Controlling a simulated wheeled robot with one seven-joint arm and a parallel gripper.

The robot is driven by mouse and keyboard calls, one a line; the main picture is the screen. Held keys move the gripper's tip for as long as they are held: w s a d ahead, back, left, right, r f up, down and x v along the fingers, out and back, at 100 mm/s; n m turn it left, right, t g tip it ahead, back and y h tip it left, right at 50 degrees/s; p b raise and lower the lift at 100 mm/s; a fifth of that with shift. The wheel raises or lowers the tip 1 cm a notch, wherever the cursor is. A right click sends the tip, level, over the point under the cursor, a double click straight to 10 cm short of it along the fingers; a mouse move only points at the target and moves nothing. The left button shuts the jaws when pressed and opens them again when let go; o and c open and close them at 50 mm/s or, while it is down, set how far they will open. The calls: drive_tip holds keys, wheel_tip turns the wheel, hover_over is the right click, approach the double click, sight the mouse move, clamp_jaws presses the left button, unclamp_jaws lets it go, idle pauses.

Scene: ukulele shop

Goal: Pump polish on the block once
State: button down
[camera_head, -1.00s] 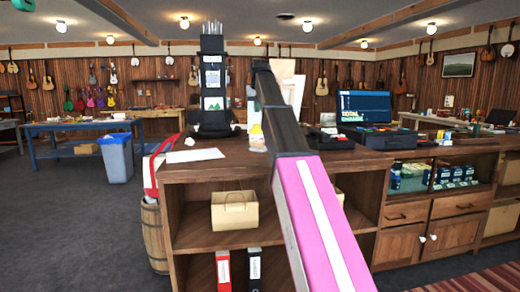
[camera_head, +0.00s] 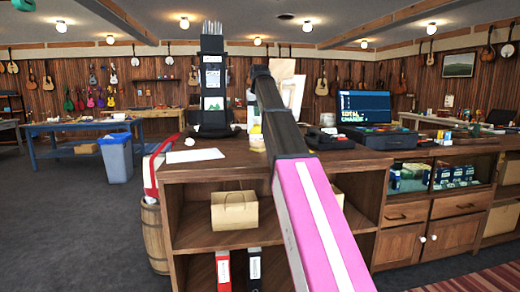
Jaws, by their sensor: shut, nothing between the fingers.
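A small bottle or jar (camera_head: 256,139) with a pale yellow body stands on the wooden counter (camera_head: 225,172), just left of my arm's dark far section. The arm partly covers it, and I cannot make out a pump head. A small white rounded thing (camera_head: 189,141) lies on the counter further left, near the black stand. I cannot pick out the block with certainty. My arm reaches up and forward over the counter and hides the part directly behind it.
A black stand (camera_head: 213,85) and a white sheet (camera_head: 194,155) are on the counter's left part. An open dark case or till with a screen (camera_head: 364,107) stands right of my arm. Shelves below hold a tan box (camera_head: 234,210) and binders.

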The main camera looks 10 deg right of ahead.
drive_tip(key=shift+r, duration=1.4)
wheel_tip(320, 180, up, 6)
idle(0.6)
